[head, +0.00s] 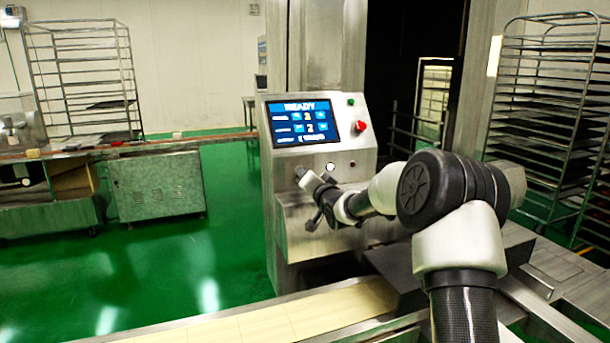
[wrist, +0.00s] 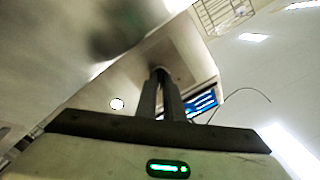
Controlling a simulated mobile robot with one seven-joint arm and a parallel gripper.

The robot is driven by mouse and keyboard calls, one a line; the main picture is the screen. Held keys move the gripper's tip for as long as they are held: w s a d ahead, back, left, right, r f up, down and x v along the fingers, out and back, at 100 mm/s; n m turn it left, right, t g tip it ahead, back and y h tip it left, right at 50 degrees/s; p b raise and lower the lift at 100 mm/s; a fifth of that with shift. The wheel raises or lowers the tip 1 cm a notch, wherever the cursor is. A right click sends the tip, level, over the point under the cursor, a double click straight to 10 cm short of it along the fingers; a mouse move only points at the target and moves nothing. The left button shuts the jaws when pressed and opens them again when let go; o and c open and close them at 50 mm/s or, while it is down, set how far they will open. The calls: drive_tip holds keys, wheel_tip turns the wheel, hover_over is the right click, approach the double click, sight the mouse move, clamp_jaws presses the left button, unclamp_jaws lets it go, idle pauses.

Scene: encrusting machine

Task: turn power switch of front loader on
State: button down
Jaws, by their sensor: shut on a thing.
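The machine with the control panel (head: 355,155) stands in the middle of the head view, its blue screen (head: 303,121) reading READY. My gripper (head: 301,175) is at the lower left of the panel face, below the screen. In the wrist view my gripper (wrist: 160,76) has its two dark fingers close together, shut on a small dark knob (wrist: 159,69) on the panel, which looks like the power switch. The fingers hide most of the knob, so its turned position cannot be told.
A white round button (head: 330,167) sits right of my gripper and also shows in the wrist view (wrist: 117,104). A red button (head: 360,126) and a green one (head: 350,101) are higher up. A pale conveyor belt (head: 250,325) runs below. Racks (head: 555,100) stand right.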

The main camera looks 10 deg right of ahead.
drive_tip(key=shift+m, duration=0.3)
idle(0.4)
drive_tip(key=c, duration=1.9)
unclamp_jaws()
drive_tip(key=shift+o, duration=0.2)
drive_tip(key=s+d+p, duration=0.1)
drive_tip(key=s+d, duration=0.2)
drive_tip(key=s, duration=1.4)
drive_tip(key=shift+d, duration=0.2)
